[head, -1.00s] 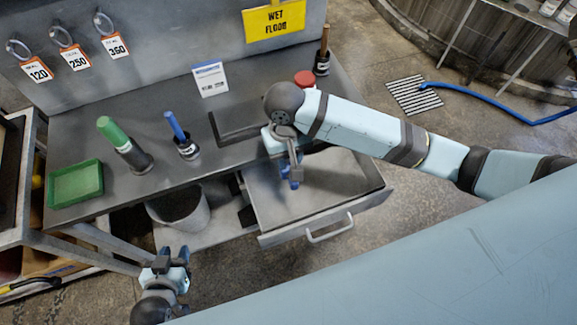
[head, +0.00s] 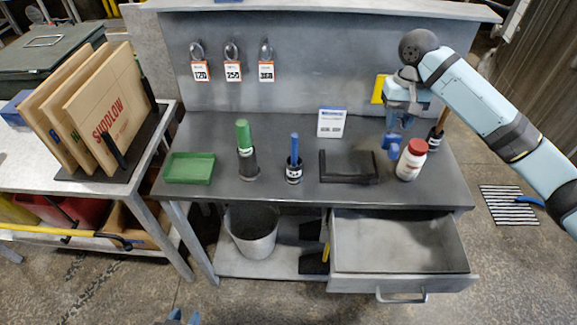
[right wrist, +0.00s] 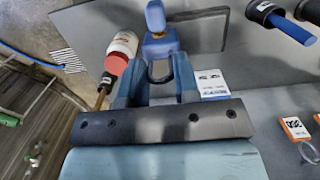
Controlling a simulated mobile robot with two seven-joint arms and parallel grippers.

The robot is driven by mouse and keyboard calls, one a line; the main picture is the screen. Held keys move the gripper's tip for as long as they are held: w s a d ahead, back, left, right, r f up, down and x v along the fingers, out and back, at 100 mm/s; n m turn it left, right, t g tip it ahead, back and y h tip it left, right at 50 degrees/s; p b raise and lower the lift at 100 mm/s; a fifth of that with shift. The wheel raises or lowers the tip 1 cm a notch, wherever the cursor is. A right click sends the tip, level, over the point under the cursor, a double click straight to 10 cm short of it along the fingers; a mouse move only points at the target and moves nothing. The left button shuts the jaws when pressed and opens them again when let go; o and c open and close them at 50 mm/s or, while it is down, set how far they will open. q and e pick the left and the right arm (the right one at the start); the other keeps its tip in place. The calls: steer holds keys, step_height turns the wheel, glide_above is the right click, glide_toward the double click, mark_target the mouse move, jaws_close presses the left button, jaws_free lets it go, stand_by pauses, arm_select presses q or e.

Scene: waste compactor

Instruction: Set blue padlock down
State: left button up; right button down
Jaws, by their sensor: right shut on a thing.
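The blue padlock (head: 391,143) hangs from my right gripper (head: 398,118), above the right part of the grey workbench (head: 300,191). In the right wrist view the blue padlock (right wrist: 160,43) shows beyond the fingers of the right gripper (right wrist: 158,78), which are shut on its grey shackle. In the head view it is close to the red-capped white bottle; I cannot tell its exact height over the bench. Only the fingertips of my left gripper (head: 182,319) show at the bottom edge, apart, with nothing seen between them.
The red-capped bottle (head: 411,160), black tray (head: 348,167), white card (head: 332,122), blue-handled tool (head: 294,160), green-topped tool (head: 246,150) and green tray (head: 189,168) stand on the bench. The drawer (head: 401,284) is open.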

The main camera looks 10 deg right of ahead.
mark_target(391, 141)
steer(key=shift+w+r, duration=0.35)
steer(key=shift+r, duration=0.3)
step_height(391, 141, down, 20)
steer(key=shift+w+d+f, duration=0.1)
steer(key=shift+d, duration=0.05)
arm_select(q)
steer(key=shift+s+a+r, duration=0.15)
steer(key=shift+a+r, duration=0.2)
steer(key=shift+a, duration=0.05)
steer(key=shift+r+p, duration=0.1)
steer(key=shift+p, duration=0.2)
arm_select(e)
steer(key=c, duration=0.9)
jaws_free()
steer(key=shift+f, duration=0.1)
steer(key=shift+o, duration=0.2)
steer(key=shift+r, duration=0.2)
arm_select(q)
steer(key=shift+f+b, duration=0.6)
steer(key=shift+f, duration=0.05)
arm_select(e)
step_height(391, 141, up, 12)
steer(key=w, duration=0.1)
steer(key=shift+w, duration=0.15)
